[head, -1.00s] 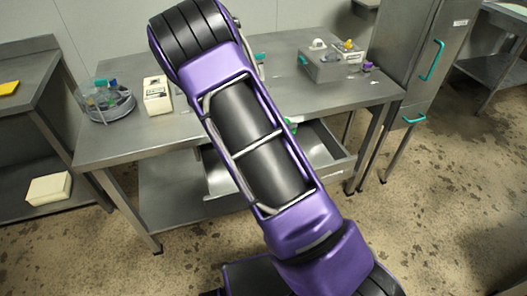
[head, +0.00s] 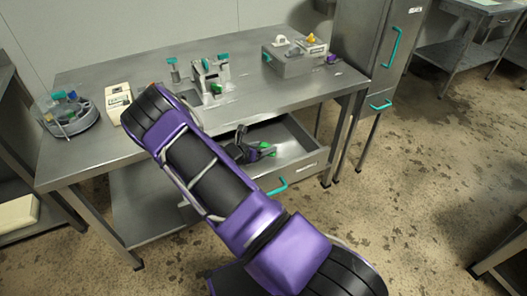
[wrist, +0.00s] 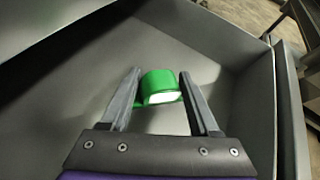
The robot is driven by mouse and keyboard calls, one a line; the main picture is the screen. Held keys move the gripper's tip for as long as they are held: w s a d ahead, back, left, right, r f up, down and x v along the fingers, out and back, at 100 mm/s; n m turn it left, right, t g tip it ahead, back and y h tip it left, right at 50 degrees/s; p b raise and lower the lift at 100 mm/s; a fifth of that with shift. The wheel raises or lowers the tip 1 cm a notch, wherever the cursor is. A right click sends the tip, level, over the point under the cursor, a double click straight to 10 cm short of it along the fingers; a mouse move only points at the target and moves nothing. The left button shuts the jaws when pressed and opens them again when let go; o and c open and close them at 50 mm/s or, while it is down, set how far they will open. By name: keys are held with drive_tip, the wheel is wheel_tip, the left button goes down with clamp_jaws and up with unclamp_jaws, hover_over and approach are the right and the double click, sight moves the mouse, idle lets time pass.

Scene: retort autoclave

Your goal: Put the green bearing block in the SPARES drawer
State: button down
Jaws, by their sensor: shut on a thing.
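The green bearing block (wrist: 160,82) is between the fingertips of my gripper (wrist: 161,88) in the wrist view, and the gripper is shut on it. In the head view my gripper (head: 258,153) is over the inside of the open drawer (head: 297,137), with the green block (head: 268,148) at its tips. The drawer's grey floor and walls fill most of the wrist view. Whether the block touches the floor, I cannot tell. The drawer has a teal handle (head: 277,187) and a front label too small to read. My arm hides the drawer's left part.
The steel table (head: 250,98) above the drawer carries a round clear caddy (head: 70,118), a white box (head: 118,101), a fixture with teal parts (head: 211,75) and a grey box (head: 290,62). A tall cabinet (head: 368,50) stands at the right.

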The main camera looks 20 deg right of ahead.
drive_tip(key=shift+f, duration=0.95)
drive_tip(key=shift+f, duration=0.1)
drive_tip(key=shift+c, duration=0.6)
unclamp_jaws()
drive_tip(key=shift+r, duration=0.2)
drive_tip(key=p+v, duration=0.1)
drive_tip(key=v, duration=1.1)
